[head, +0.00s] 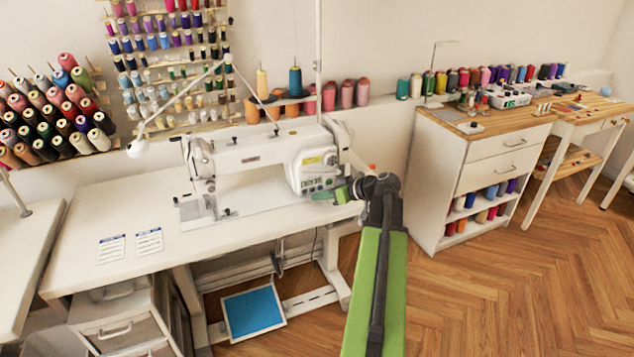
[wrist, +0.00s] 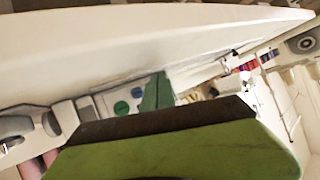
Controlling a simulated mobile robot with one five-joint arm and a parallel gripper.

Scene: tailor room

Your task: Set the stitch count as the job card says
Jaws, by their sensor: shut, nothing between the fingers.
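The white sewing machine (head: 262,158) stands on its table. Its control panel (head: 317,182) is at the right end of the machine head, with a small dark display and several buttons; the digits are too small to read. My gripper (head: 332,195) is shut and empty, just below and right of the panel; contact cannot be told. In the wrist view, green round buttons (wrist: 122,107) on a pale panel show beside the green fingertip (wrist: 158,91). Two printed cards, a left one (head: 111,249) and a right one (head: 149,241), lie on the table's left part; their text is unreadable.
The white table top (head: 85,215) is mostly clear on the left. Thread racks (head: 175,75) hang behind. A blue-topped pedal (head: 253,311) is below the table. A white cabinet (head: 455,185) with spools stands to the right, and the wooden floor (head: 500,290) before it is free.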

